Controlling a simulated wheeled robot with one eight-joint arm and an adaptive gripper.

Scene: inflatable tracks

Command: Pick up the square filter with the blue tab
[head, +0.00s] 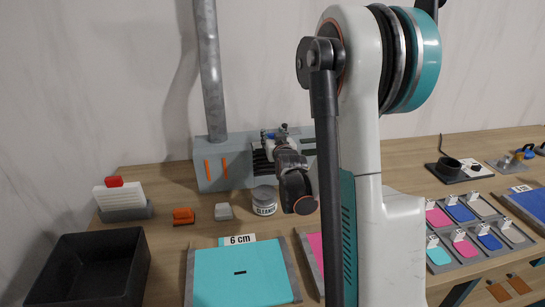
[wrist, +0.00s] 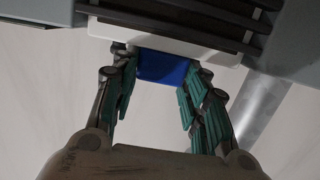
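In the wrist view, a blue tab (wrist: 163,68) stands on the edge of a white filter (wrist: 165,35), which sits among dark ribs. My gripper (wrist: 160,80) has one finger on each side of the blue tab, very close to it. I cannot tell whether both pads press on it. In the head view, my gripper (head: 282,136) reaches to the slotted grey machine (head: 212,177) at the back of the table.
A white filter with a red tab (head: 121,199) stands in a holder at the left. A grey cleaner can (head: 264,200), an orange block (head: 183,216) and a grey block (head: 223,212) lie before the machine. A black bin (head: 90,270) is front left; a metal pipe (head: 208,70) rises behind.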

